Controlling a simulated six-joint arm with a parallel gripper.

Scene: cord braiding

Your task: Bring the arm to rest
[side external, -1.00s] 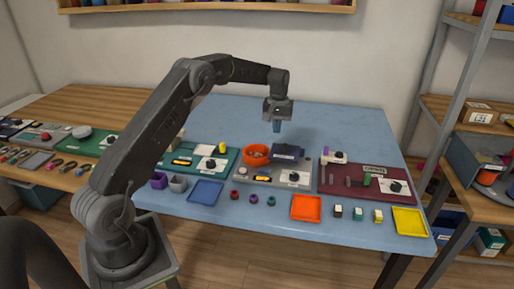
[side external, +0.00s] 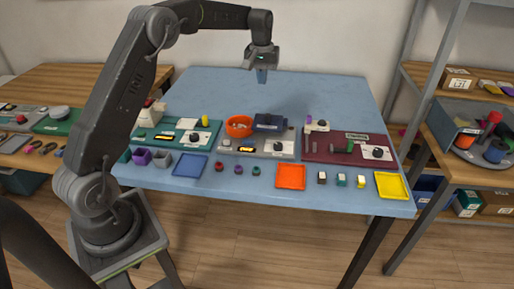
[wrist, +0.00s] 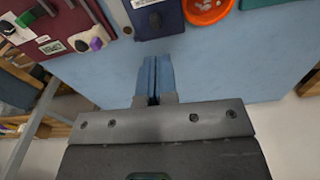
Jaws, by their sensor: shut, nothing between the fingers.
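My gripper (side external: 262,76) hangs above the back part of the blue table (side external: 330,95), pointing down, with its blue fingers closed together and nothing between them. In the wrist view the closed fingers (wrist: 153,80) stand over bare blue tabletop. In the side view my gripper is behind and above the orange bowl (side external: 238,132) and the dark blue box (side external: 268,122), apart from both.
On the table stand a teal board (side external: 180,125), a grey board (side external: 230,146) and a maroon board (side external: 320,153). Blue (side external: 190,166), orange (side external: 291,184) and yellow (side external: 392,186) trays lie along the front. A metal shelf (side external: 425,75) stands at the right. The table's back is clear.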

